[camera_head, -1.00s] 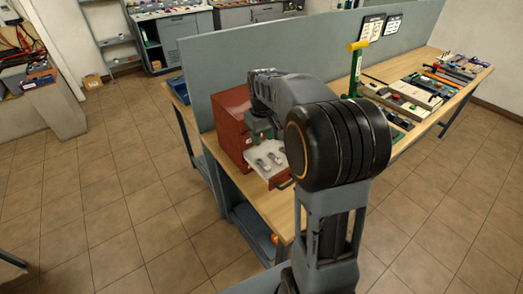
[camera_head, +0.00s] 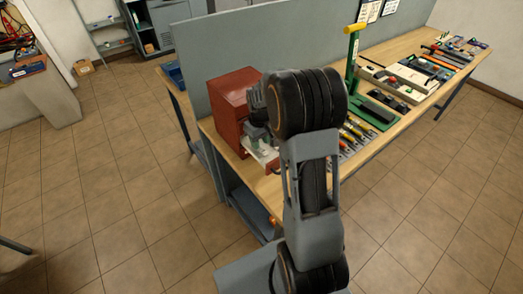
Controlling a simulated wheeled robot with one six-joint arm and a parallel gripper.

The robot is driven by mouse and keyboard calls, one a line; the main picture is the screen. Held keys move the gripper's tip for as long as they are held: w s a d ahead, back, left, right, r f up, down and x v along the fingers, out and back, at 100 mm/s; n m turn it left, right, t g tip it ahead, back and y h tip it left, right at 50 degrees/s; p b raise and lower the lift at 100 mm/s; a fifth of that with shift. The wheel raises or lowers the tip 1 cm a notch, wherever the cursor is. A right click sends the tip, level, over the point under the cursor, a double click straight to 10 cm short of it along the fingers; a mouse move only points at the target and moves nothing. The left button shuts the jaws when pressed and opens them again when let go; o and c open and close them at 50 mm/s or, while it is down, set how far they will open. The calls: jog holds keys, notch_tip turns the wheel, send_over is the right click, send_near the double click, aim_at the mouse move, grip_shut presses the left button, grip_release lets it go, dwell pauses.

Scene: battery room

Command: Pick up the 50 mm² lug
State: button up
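A red drawer cabinet (camera_head: 228,110) stands on the near left end of the wooden bench. A pale drawer (camera_head: 272,166) sticks out of its front. Small silvery shapes (camera_head: 260,149) lie in the drawer, likely lugs; their sizes are too small to read, so I cannot tell which is the 50 mm² one. My gripper (camera_head: 258,136) is at the drawer, close over its contents. My own black and grey arm hides much of the gripper and the drawer's right side. I cannot see its fingertips clearly, nor whether they hold anything.
A green stand with a yellow handle (camera_head: 353,70) rises behind my arm. Several hand tools (camera_head: 355,132) and trays lie along the bench (camera_head: 400,48) to the right. A grey partition (camera_head: 270,45) runs behind the bench. The tiled floor at left is mostly clear.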

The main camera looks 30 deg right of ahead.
jog(key=shift+f, duration=1.6)
jog(key=shift+c, duration=0.3)
grip_shut()
jog(key=shift+r, duration=0.1)
